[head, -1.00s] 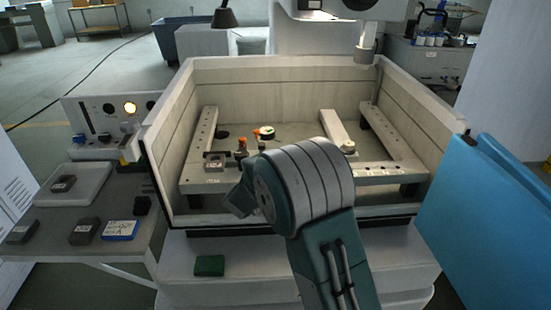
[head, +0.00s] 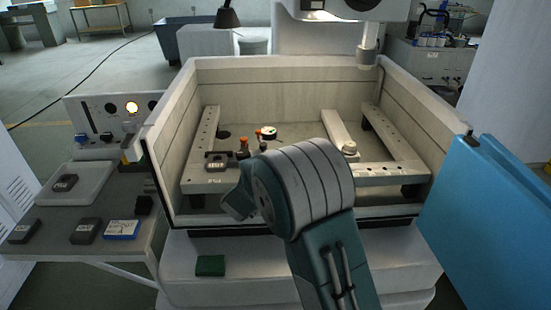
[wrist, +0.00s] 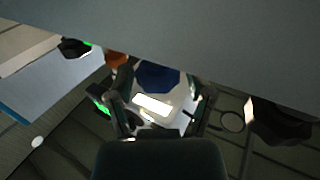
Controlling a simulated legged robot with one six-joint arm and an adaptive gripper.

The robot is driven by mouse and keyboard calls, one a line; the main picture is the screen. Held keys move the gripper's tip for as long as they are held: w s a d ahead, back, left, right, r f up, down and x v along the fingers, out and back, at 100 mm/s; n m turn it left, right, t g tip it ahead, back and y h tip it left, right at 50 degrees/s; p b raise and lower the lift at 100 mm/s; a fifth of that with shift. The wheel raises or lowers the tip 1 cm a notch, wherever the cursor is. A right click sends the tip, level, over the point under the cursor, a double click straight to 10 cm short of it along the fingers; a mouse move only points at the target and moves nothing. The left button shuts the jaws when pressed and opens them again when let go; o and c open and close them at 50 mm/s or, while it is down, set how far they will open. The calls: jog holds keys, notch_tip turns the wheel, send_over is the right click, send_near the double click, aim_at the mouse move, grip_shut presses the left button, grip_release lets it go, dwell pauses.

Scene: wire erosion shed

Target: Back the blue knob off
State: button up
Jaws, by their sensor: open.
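A dark blue knob (wrist: 157,76) shows in the wrist view, between and just beyond the fingertips of my gripper (wrist: 162,98). The gripper is open, one dark finger on each side of the knob; I cannot tell whether either touches it. A bright white patch (wrist: 152,104) lies just below the knob. In the head view my arm's elbow hides the gripper. A small blue knob (head: 80,139) also shows on the control panel at the left; I cannot tell whether it is the same one.
A pale tank (head: 290,80) has rails and orange-topped fittings (head: 243,143) inside. A large grey surface (wrist: 200,35) crosses the top of the wrist view, with an orange part (wrist: 115,59) beside the knob. A blue panel (head: 490,220) stands at the right.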

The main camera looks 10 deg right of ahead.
jog(key=v, duration=1.1)
jog(key=shift+a, duration=0.15)
